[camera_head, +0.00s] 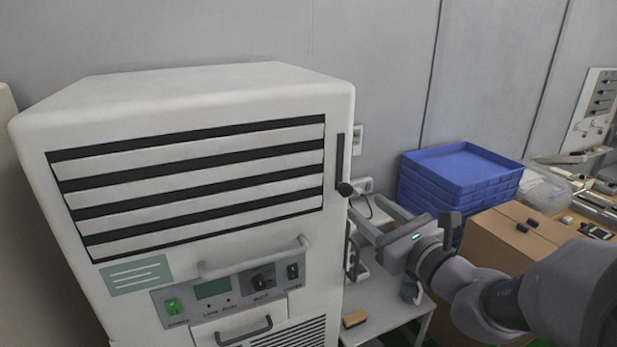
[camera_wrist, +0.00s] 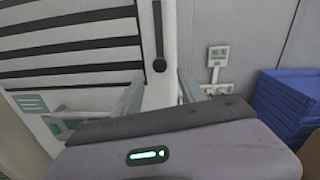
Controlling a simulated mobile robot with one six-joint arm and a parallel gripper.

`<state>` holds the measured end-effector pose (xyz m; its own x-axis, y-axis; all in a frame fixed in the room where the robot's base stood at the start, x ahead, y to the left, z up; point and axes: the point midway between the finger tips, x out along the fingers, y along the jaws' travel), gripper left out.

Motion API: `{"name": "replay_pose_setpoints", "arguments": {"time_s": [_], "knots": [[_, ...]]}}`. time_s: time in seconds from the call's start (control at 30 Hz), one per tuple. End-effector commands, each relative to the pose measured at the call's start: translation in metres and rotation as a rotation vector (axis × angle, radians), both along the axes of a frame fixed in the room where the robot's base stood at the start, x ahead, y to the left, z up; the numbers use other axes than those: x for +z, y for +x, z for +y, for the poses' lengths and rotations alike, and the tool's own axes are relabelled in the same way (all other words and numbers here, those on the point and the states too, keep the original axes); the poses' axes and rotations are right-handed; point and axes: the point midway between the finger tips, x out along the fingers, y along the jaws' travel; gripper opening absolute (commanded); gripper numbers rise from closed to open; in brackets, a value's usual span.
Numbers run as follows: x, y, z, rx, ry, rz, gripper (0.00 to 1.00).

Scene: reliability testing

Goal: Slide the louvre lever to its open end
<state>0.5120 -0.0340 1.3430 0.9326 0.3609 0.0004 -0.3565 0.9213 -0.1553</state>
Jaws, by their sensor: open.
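The louvre lever is a small black knob (camera_head: 344,189) at the lower end of a dark vertical slot (camera_head: 340,155) on the right of the white cabinet's (camera_head: 190,90) front. The striped louvre panel (camera_head: 195,180) is to its left. In the wrist view the knob (camera_wrist: 159,65) sits at the bottom of the slot, above and ahead of my fingers. My gripper (camera_head: 368,217) is open and empty, just to the right of and below the knob in the head view. In the wrist view my gripper's fingers (camera_wrist: 158,88) point toward the cabinet's right edge, apart from the knob.
A curved handle (camera_head: 255,258) and a control panel (camera_head: 235,290) stick out below the louvres. Blue stacked crates (camera_head: 460,170) and a cardboard box (camera_head: 510,240) stand to the right. A small white table (camera_head: 385,300) is beside the cabinet. A wall box (camera_wrist: 218,55) hangs behind.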

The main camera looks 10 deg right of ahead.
Motion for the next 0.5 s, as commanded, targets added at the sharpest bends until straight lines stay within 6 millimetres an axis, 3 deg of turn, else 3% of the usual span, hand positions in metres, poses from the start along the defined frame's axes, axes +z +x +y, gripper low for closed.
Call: {"name": "replay_pose_setpoints", "arguments": {"time_s": [0.2,0.33,0.5], "knots": [[-0.001,0.049,0.020,0.003,-0.001,0.001,0.48],[0.000,0.064,0.025,0.001,-0.001,0.001,0.48],[0.000,0.069,0.027,0.000,-0.001,0.001,0.48]]}}
